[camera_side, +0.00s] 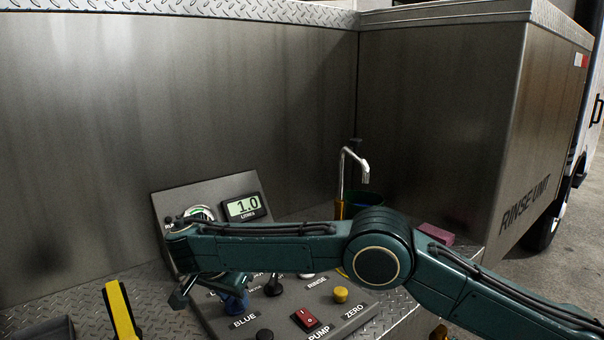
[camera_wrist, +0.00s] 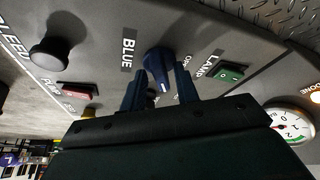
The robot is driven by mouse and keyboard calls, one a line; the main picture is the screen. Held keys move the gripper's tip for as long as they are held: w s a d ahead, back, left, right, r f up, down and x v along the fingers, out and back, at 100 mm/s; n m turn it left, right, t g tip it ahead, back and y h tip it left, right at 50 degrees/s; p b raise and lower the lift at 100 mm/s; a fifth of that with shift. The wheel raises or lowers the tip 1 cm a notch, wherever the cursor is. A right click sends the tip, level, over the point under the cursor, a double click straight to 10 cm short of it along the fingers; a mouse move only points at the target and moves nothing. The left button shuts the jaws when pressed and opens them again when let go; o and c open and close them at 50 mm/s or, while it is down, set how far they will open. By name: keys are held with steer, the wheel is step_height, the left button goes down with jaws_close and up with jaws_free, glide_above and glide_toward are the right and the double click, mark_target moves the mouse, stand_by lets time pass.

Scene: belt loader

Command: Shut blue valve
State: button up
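The blue valve (camera_wrist: 158,66) is a dark blue knob on the grey control panel, beside the word BLUE in the wrist view. A pale mark shows on its near end. In the side view the blue valve (camera_side: 237,302) is partly covered by my gripper and wrist. My gripper (camera_wrist: 161,72) is open, with one finger on each side of the knob. A gap shows on the right; I cannot tell whether the left finger touches. In the side view my gripper (camera_side: 207,288) is low over the panel, its fingertips partly hidden.
The panel has a red PUMP switch (camera_side: 306,319), a yellow ZERO button (camera_side: 340,295), a black knob (camera_side: 274,286) and a display (camera_side: 244,207) reading 1.0 litres. A green LAMP switch (camera_wrist: 229,73) is close to the right finger. A metal spout (camera_side: 352,160) stands behind. A yellow handle (camera_side: 121,311) rises at left.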

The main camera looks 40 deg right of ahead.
steer(key=shift+d+n+t, duration=0.1)
steer(key=shift+n+t, duration=0.2)
steer(key=shift+n, duration=0.4)
steer(key=n, duration=0.2)
steer(key=n+t+y, duration=0.1)
steer(key=n, duration=0.1)
steer(key=shift+s+d+n+y, duration=0.1)
steer(key=shift+n+y, duration=0.2)
steer(key=n+y, duration=0.1)
steer(key=n, duration=0.2)
steer(key=n+y, duration=0.1)
steer(key=n, duration=0.2)
steer(key=shift+d+t, duration=0.15)
steer(key=shift+t, duration=0.25)
steer(key=v, duration=1.4)
steer(key=s+d+r, duration=0.4)
steer(key=s+d, duration=0.1)
steer(key=d, duration=0.2)
steer(key=s+d+r, duration=0.3)
steer(key=s+d, duration=0.3)
steer(key=d, duration=0.1)
steer(key=shift+s+d+r, duration=0.2)
steer(key=shift+d+r, duration=0.15)
steer(key=shift+r, duration=0.05)
steer(key=shift+w, duration=0.1)
